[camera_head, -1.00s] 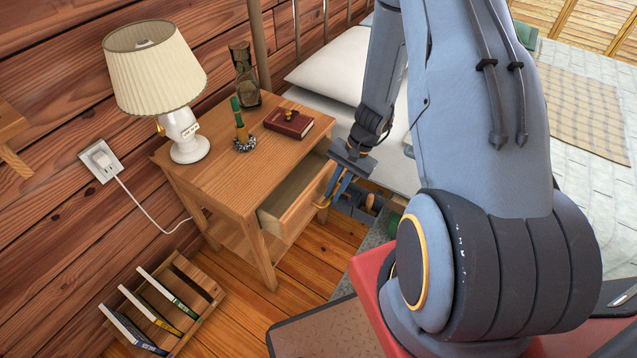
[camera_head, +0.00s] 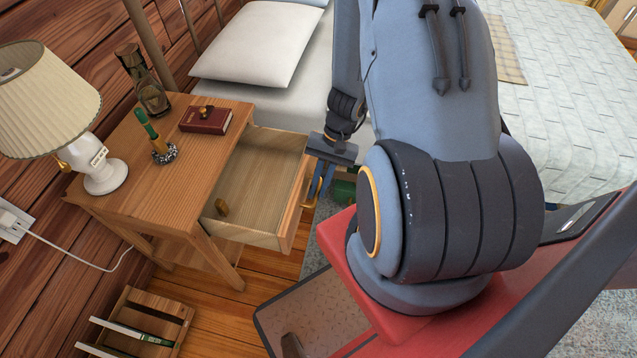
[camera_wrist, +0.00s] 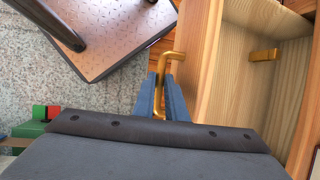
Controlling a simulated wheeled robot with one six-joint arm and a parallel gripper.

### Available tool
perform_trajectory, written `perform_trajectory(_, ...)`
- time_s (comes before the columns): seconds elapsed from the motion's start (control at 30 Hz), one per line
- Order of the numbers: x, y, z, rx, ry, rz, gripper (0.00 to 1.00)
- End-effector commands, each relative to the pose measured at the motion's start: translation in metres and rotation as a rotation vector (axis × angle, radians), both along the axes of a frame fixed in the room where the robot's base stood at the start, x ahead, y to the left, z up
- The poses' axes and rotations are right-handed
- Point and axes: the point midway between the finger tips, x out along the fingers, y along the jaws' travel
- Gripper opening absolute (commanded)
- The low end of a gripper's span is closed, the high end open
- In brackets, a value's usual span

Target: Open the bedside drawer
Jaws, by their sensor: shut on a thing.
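The bedside table (camera_head: 150,178) stands against the wood wall. Its drawer (camera_head: 262,190) is pulled well out, with the inside showing. A small wooden or brass-coloured piece (camera_head: 221,207) lies in it, and it also shows in the wrist view (camera_wrist: 265,55). My gripper (camera_head: 317,190) is at the drawer's front face. In the wrist view my gripper (camera_wrist: 163,98) has its blue fingers shut on the brass drawer handle (camera_wrist: 166,62). The drawer front (camera_wrist: 203,50) is just right of the fingers.
A lamp (camera_head: 98,165), a dark red book (camera_head: 205,120), a green-handled item (camera_head: 150,130) and a glass vessel (camera_head: 150,95) stand on the tabletop. The bed (camera_head: 290,85) is behind. A book rack (camera_head: 140,325) sits on the floor at lower left. A green object (camera_wrist: 35,135) lies beside my gripper.

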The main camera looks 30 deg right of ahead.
Motion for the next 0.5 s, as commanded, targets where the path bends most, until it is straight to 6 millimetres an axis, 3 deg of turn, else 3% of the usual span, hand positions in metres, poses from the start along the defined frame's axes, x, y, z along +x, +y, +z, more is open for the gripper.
perform_trajectory(0.17,0.0002,-0.0009,0.0005,0.000,-0.001,-0.001,0.00)
perform_trajectory(0.2,0.0003,-0.0010,0.0005,0.000,-0.001,-0.001,0.13)
perform_trajectory(0.3,0.0003,-0.0010,0.0005,0.000,0.000,-0.002,0.30)
perform_trajectory(0.5,0.0002,-0.0008,0.0003,0.000,0.000,-0.002,0.30)
